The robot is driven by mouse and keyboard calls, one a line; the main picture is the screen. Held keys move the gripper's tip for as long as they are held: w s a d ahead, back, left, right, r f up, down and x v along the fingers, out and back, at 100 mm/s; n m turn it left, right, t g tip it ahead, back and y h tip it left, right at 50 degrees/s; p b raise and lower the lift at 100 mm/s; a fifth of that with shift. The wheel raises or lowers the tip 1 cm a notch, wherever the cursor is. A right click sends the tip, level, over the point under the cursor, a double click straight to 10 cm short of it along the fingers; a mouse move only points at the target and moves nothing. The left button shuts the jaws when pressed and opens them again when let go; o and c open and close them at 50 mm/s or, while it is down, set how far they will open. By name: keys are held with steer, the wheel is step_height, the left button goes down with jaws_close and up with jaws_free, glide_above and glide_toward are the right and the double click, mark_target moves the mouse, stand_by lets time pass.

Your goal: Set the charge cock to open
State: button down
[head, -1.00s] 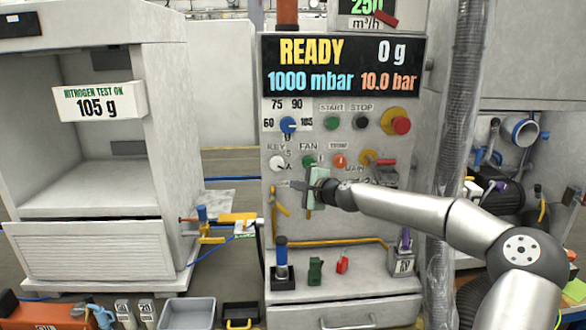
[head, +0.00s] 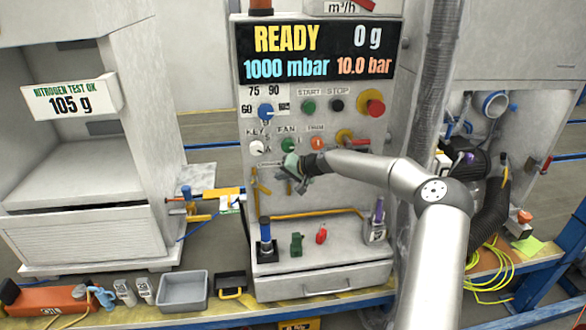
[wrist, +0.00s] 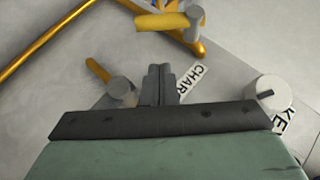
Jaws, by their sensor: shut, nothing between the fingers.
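The charge cock is on the front panel. In the wrist view it is a yellow lever (wrist: 98,70) on a grey hub, slanting to the upper left, beside a partly covered label starting "CHAR" (wrist: 190,82). My gripper (wrist: 160,72) is shut and empty, its fingertips just right of the hub; whether they touch it I cannot tell. In the head view my gripper (head: 283,171) is at the panel below the key switch (head: 257,147). There the cock is small and partly hidden by my gripper.
The key knob (wrist: 268,92) is close on the right in the wrist view. Another yellow valve handle (wrist: 165,20) and a yellow pipe (wrist: 40,45) lie beyond the fingers. Below the panel, a shelf holds a blue-handled part (head: 265,232), a green part (head: 296,243) and a red part (head: 321,235).

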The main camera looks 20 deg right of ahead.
mark_target(261, 186)
steer(key=shift+s+a+f+p, duration=0.15)
steer(key=shift+a+f+p, duration=0.4)
steer(key=shift+a+f, duration=0.95)
steer(key=f+b, duration=0.1)
steer(key=b, duration=0.3)
steer(key=shift+a+f+b, duration=0.15)
steer(key=shift+f+b, duration=0.15)
steer(key=shift+f, duration=0.05)
steer(key=shift+r, duration=0.1)
